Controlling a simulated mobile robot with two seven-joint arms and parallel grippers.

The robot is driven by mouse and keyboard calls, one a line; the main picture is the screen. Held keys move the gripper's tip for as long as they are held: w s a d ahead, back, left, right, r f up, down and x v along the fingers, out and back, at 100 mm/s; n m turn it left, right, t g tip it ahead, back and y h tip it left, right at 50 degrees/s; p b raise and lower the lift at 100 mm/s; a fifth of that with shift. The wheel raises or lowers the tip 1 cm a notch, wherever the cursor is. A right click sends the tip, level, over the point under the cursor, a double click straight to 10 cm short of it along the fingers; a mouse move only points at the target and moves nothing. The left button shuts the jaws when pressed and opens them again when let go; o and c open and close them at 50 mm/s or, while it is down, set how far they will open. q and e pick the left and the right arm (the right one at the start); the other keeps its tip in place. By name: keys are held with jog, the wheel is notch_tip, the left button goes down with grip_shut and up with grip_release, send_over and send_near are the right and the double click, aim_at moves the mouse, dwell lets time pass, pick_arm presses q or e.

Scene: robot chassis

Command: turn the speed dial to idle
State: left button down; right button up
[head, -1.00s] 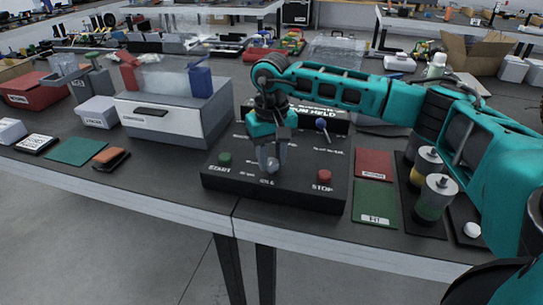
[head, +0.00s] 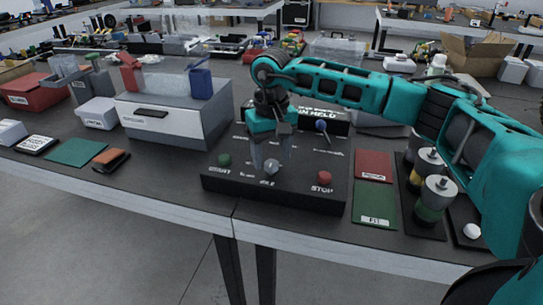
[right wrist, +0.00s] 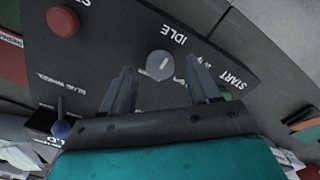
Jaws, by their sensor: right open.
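The speed dial is a round grey knob (head: 271,167) on the front middle of the black control panel (head: 230,184). In the right wrist view the knob (right wrist: 160,64) has a pale pointer line, and the word IDLE is printed close to it. My right gripper (head: 271,158) is over the panel, pointing down at the dial. In the right wrist view its two fingers (right wrist: 160,85) are open and apart, with the knob beyond the gap between their tips. Whether they touch the knob cannot be told. My left gripper is not in view.
A green START button (head: 225,159) and a red STOP button (head: 324,177) flank the dial. A blue-knobbed lever (head: 321,125) stands behind. Red and green cards and grey-topped cylinders (head: 435,190) are to the right. A grey drawer box (head: 160,125) is at left.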

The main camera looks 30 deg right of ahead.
aim_at(271, 163)
notch_tip(271, 163, up, 12)
jog(key=p, duration=0.1)
jog(key=shift+f, duration=0.15)
dwell(0.5)
